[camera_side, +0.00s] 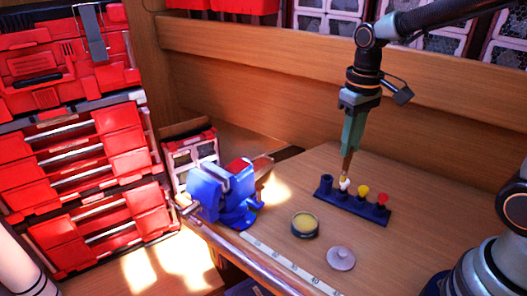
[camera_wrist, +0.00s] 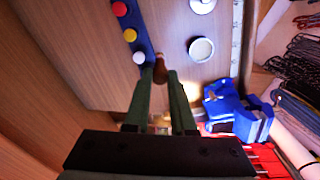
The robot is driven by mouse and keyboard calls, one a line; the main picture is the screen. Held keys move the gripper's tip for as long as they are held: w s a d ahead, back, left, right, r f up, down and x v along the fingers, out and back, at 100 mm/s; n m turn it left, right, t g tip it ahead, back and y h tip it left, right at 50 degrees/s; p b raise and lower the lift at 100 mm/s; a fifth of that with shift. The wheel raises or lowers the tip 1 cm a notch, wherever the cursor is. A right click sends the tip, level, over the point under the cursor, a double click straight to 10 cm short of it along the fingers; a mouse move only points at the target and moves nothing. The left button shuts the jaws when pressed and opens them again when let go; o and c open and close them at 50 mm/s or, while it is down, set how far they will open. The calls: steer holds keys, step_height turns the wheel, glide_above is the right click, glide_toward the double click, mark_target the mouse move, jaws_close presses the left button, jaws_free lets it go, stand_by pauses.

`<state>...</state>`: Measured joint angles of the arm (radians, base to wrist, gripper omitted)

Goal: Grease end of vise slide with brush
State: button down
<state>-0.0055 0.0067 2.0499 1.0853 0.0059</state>
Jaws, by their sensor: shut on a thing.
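My gripper (camera_side: 350,146) points down over the dark blue rack (camera_side: 372,214) and is shut on a brush with a brown handle (camera_side: 347,164). In the wrist view the handle (camera_wrist: 160,70) sits between the fingertips, beside the rack's end. I cannot tell whether the brush's lower end is still in the rack; its bristles are not clear. An open round tin of yellow grease (camera_side: 305,223) stands in front of the rack.
The rack holds a white (camera_wrist: 138,57), a yellow (camera_side: 363,190) and a red-topped (camera_side: 382,199) item. A pale knobbed lid (camera_side: 341,259) lies near the tin. A ruler strip (camera_side: 285,262) runs along the front edge. Red drawers (camera_side: 55,150) stand at left. The bench between rack and vise is clear.

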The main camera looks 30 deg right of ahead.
steer(key=w+a+r, duration=0.1)
steer(key=w+a, duration=0.4)
steer(key=w, duration=0.5)
steer(key=w+a+r, duration=0.1)
steer(key=w+a, duration=0.4)
steer(key=w, duration=0.4)
steer(key=shift+w+f, duration=0.15)
steer(key=shift+f, duration=2.05)
steer(key=shift+f, duration=0.6)
steer(key=shift+d, duration=0.1)
steer(key=shift+w+d+r, duration=0.1)
steer(key=shift+w+d, duration=0.15)
steer(key=shift+d, duration=0.35)
steer(key=shift+d, duration=0.1)
steer(key=shift+w+d, duration=0.2)
steer(key=shift+d, duration=0.35)
steer(key=shift+d, duration=0.2)
